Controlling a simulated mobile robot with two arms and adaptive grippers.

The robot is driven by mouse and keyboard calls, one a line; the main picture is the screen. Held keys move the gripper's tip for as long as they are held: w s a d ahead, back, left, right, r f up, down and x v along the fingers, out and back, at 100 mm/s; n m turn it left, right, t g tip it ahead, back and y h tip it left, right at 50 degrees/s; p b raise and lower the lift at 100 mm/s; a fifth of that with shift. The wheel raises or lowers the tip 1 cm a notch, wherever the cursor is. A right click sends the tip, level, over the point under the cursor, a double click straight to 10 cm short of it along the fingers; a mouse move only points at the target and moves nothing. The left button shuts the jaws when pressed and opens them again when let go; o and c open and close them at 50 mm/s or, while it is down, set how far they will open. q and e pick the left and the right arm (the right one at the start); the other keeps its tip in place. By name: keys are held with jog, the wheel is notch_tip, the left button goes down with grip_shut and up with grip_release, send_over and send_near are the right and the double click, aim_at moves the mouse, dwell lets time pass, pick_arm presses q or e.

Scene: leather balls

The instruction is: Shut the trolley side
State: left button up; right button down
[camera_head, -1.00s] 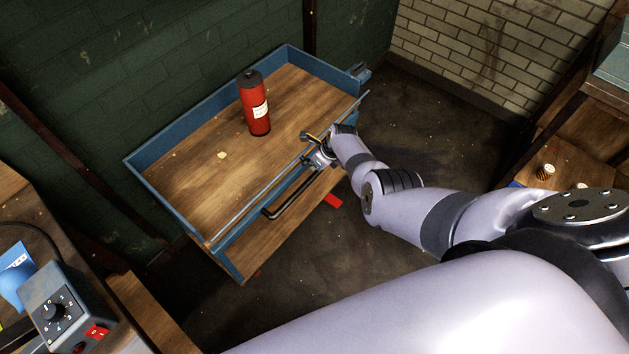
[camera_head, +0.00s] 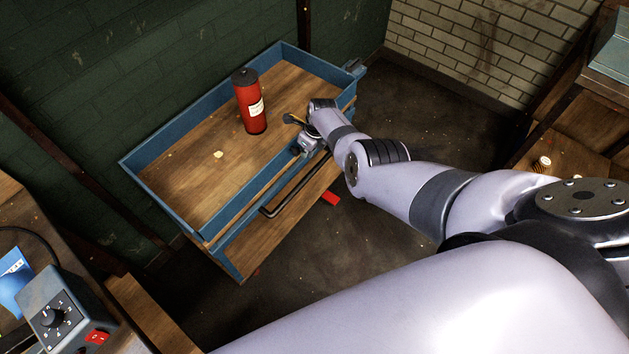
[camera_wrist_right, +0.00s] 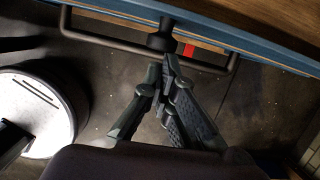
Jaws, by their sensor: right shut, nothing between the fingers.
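The trolley (camera_head: 132,168) has a wooden deck with blue walls. Its near long side (camera_head: 245,212) stands about upright along the deck's edge, its blue outer face showing. I cannot tell whether it is latched. My right gripper (camera_head: 300,150) is at this side's outer face, towards the right end; its tips are hard to make out there. In the right wrist view the gripper (camera_wrist_right: 160,70) is shut and empty, its fingertips close to a dark knob-like part (camera_wrist_right: 163,38) below the blue edge (camera_wrist_right: 225,33). My left gripper is not in view.
A red cylinder (camera_head: 251,105) stands on the deck. A black bar handle (camera_head: 292,192) juts out below the near side; it also shows in the right wrist view (camera_wrist_right: 115,42). A lower wooden shelf (camera_head: 262,237) lies beneath. Floor (camera_head: 420,110) is clear right of the trolley.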

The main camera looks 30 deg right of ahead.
jog(key=shift+w+a+r, duration=0.35)
jog(key=shift+w+r, duration=0.3)
jog(key=shift+w, duration=0.1)
jog(key=shift+r, duration=0.15)
jog(key=s+d+v, duration=0.1)
jog(key=s+v, duration=0.1)
jog(key=v, duration=0.9)
jog(key=s+a+f+n+g+h, duration=0.1)
jog(key=s+a+f+n, duration=0.1)
jog(key=s+f+n, duration=1.05)
jog(key=s+a+f+n+h, duration=0.1)
jog(key=s+f+n, duration=0.65)
jog(key=f, duration=0.95)
jog(key=s+a+f+n, duration=0.1)
jog(key=s+f+n, duration=0.2)
jog(key=s, duration=0.7)
jog(key=s+f+n, duration=0.3)
jog(key=s+n, duration=0.2)
jog(key=s, duration=0.6)
jog(key=s+a+f+n+g+b, duration=0.1)
jog(key=s+f+n, duration=0.3)
jog(key=s, duration=0.6)
jog(key=shift+s+a+n+y, duration=0.3)
jog(key=shift+a+n+y, duration=0.1)
jog(key=shift+n, duration=0.1)
